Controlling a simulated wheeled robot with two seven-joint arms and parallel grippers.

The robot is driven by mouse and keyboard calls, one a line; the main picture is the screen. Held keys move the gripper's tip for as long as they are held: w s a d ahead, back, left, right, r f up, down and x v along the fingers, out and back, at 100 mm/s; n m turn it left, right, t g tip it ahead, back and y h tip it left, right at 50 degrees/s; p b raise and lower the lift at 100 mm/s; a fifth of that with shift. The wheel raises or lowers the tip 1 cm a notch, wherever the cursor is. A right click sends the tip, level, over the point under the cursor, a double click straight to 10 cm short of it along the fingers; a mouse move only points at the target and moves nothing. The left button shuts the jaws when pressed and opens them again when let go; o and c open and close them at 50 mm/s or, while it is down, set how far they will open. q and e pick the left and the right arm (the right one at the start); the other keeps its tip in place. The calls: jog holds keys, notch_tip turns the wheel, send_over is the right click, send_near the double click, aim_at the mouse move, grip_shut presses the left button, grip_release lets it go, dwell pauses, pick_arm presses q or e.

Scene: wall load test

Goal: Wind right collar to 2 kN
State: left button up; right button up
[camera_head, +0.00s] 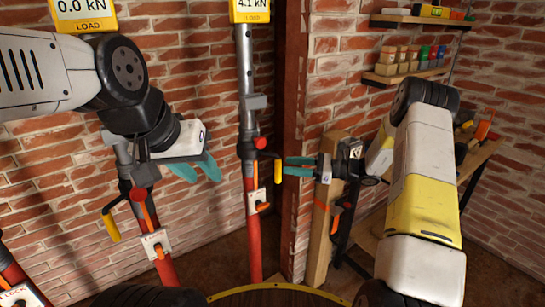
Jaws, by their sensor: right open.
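The right prop is a grey and red post with a collar (247,150) at mid height. A crank with a yellow grip (278,172) hangs at the collar's right side. The load display (251,6) above this post reads 4.1 kN; its top is cut off. My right gripper (286,166) comes in from the right. Its teal fingers are apart, with the tips close to the yellow grip; I cannot tell whether they touch it. My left gripper (205,178) has its teal fingers apart and empty, above and right of the left prop's collar (139,195).
The left prop's display (83,12) reads 0.0 kN; its crank has a yellow grip (111,227). A wooden post (322,235) stands near my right gripper. Shelves (405,74) and a bench (478,155) are at the right. Part of another prop (20,292) shows lower left.

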jog(key=w+a+f, duration=0.1)
jog(key=w+a, duration=0.2)
jog(key=a, duration=0.5)
jog(key=shift+w+f+m+t, duration=0.2)
jog(key=shift+m+t, duration=0.1)
jog(key=shift+m, duration=0.1)
jog(key=shift+s, duration=0.1)
jog(key=shift+c, duration=0.4)
grip_shut()
dwell(0.6)
